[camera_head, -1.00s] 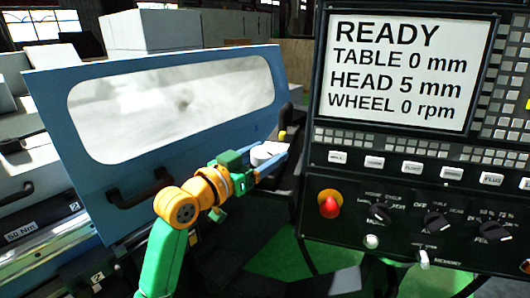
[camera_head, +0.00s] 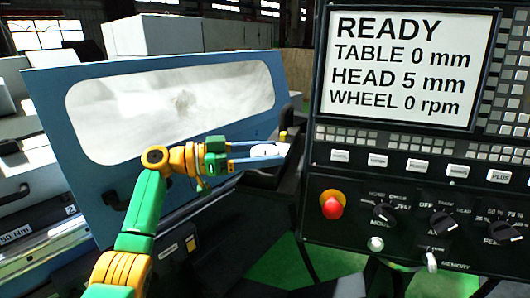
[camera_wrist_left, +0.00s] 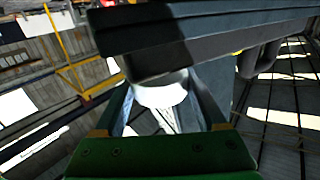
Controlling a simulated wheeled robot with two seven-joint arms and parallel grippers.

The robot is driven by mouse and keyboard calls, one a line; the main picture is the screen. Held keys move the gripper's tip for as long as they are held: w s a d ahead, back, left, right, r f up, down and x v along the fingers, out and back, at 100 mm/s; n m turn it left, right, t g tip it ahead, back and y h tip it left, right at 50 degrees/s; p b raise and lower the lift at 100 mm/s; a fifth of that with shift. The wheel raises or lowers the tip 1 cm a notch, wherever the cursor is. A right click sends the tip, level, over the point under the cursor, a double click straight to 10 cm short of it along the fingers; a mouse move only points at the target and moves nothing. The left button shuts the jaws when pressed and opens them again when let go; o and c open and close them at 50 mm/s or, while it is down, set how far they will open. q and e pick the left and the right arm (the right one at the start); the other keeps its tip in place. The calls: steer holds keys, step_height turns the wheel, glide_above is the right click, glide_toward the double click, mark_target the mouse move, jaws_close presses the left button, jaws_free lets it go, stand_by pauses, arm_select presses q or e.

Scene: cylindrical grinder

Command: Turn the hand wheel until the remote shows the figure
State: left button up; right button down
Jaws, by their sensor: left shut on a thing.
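My left gripper (camera_head: 283,151) reaches in from the left with its blue fingers nearly level. It is shut on a white rounded part (camera_head: 264,150) in front of the machine's right end. I cannot tell whether this part belongs to the hand wheel. In the left wrist view the white part (camera_wrist_left: 160,94) sits between the fingers, and a dark bar hides its far side. The screen (camera_head: 398,68) on the control panel reads READY, TABLE 0 mm, HEAD 5 mm, WHEEL 0 rpm. I cannot make out a separate remote. My right gripper is out of view.
The blue machine cover (camera_head: 52,92) with its window stands behind my left arm. The black control panel (camera_head: 325,160) fills the right side. A red stop button (camera_head: 332,204) and several knobs sit low on it. Green floor (camera_head: 285,265) shows below.

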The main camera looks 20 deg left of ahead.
arm_select(q)
steer(key=shift+f+g, duration=0.15)
steer(key=shift+g, duration=0.15)
steer(key=o, duration=1.3)
steer(key=shift+d, duration=0.1)
steer(key=shift+w, duration=0.1)
steer(key=b+v, duration=0.3)
steer(key=v, duration=0.4)
steer(key=shift+f, duration=0.1)
